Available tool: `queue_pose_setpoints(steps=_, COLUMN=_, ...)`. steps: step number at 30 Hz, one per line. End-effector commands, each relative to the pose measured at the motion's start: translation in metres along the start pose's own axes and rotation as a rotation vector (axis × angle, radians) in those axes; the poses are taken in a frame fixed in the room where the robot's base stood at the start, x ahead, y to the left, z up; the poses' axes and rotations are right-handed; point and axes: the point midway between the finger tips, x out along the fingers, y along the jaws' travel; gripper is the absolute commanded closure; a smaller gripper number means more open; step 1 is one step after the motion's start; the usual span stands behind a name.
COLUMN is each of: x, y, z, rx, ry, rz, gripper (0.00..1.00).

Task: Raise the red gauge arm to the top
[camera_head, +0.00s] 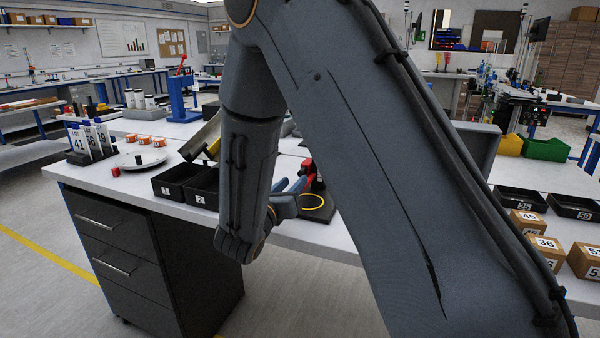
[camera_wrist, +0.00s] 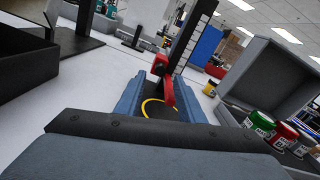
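The red gauge arm (camera_wrist: 167,88) shows in the wrist view low on a dark upright post (camera_wrist: 193,38) with pale scale marks. It juts out above a dark base with a yellow ring (camera_wrist: 151,107). My gripper (camera_wrist: 160,96) has its two blue fingers spread, one on each side of the red arm in the picture. I cannot tell whether either finger touches it. In the head view a red part of the gauge (camera_head: 312,172) shows beside my blue fingers (camera_head: 296,185); my own arm hides most of the gauge.
Black numbered bins (camera_head: 176,184) stand left of my gripper on the white bench. A grey open case (camera_wrist: 270,75) and several coloured cans (camera_wrist: 283,134) are at the right in the wrist view. A blue press (camera_head: 180,98) with a red handle stands farther back.

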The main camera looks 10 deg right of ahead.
Motion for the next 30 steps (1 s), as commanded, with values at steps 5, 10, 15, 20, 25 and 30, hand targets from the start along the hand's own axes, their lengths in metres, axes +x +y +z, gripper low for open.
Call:
queue_pose_setpoints(steps=5, x=0.027, y=-0.002, z=0.000, rx=0.001, ry=0.001, rz=-0.003, gripper=0.65)
queue_pose_setpoints(steps=10, x=0.052, y=-0.002, z=0.000, rx=0.001, ry=0.000, rz=-0.004, gripper=0.65)
queue_pose_setpoints(steps=15, x=0.067, y=-0.002, z=-0.001, rx=0.001, ry=0.002, rz=-0.003, gripper=0.65)
queue_pose_setpoints(steps=20, x=0.070, y=-0.002, z=-0.001, rx=0.000, ry=0.002, rz=-0.003, gripper=0.65)
queue_pose_setpoints(steps=25, x=0.070, y=-0.002, z=-0.001, rx=0.000, ry=0.002, rz=-0.004, gripper=0.66)
queue_pose_setpoints(steps=30, x=0.070, y=-0.003, z=-0.001, rx=0.000, ry=0.002, rz=-0.004, gripper=0.95)
